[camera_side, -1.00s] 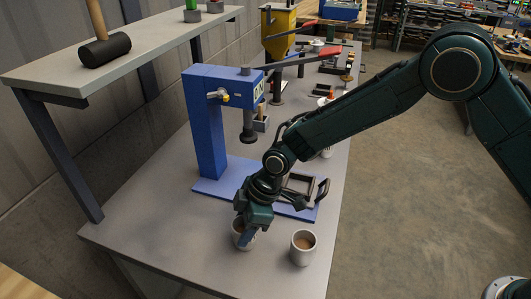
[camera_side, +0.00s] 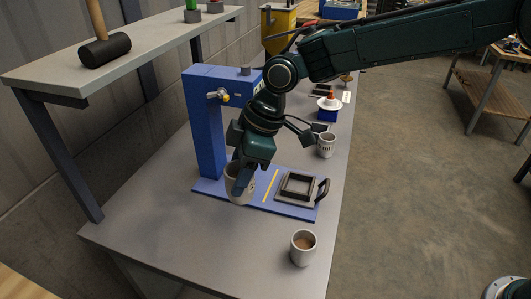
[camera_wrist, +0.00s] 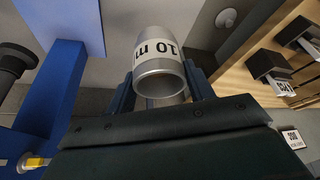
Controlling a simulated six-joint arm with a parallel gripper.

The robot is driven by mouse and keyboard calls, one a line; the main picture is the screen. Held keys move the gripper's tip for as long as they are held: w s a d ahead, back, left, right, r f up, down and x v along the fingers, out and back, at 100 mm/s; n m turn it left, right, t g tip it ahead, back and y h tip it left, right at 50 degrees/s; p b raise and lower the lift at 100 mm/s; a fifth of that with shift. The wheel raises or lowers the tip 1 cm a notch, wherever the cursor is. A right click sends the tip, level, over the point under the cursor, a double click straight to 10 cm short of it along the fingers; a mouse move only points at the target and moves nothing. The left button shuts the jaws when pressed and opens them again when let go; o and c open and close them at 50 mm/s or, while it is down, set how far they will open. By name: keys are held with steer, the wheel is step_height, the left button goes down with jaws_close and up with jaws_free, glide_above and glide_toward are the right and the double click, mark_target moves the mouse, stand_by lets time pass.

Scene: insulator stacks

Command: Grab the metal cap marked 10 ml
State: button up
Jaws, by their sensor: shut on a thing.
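The metal cap marked 10 ml (camera_wrist: 160,60) is between the two fingers of my gripper (camera_wrist: 160,90) in the wrist view. Its label reads upside down, and its open rim faces the camera. In the side view my gripper (camera_side: 243,182) is shut on this light cup-shaped cap (camera_side: 236,188) and holds it in front of the blue press, over the near left part of its base plate. The fingers hide part of the cap. A second cap (camera_side: 303,248) with brown filling stands on the table to the right and nearer. A third marked cap (camera_side: 327,146) stands farther back.
The blue press (camera_side: 205,125) stands close behind my gripper. Its blue base plate bears a dark square frame with a handle (camera_side: 298,187). A shelf (camera_side: 130,55) with a mallet (camera_side: 104,48) overhangs at the left. The near left tabletop (camera_side: 165,245) is clear.

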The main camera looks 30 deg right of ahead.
steer(key=shift+r, duration=1.55)
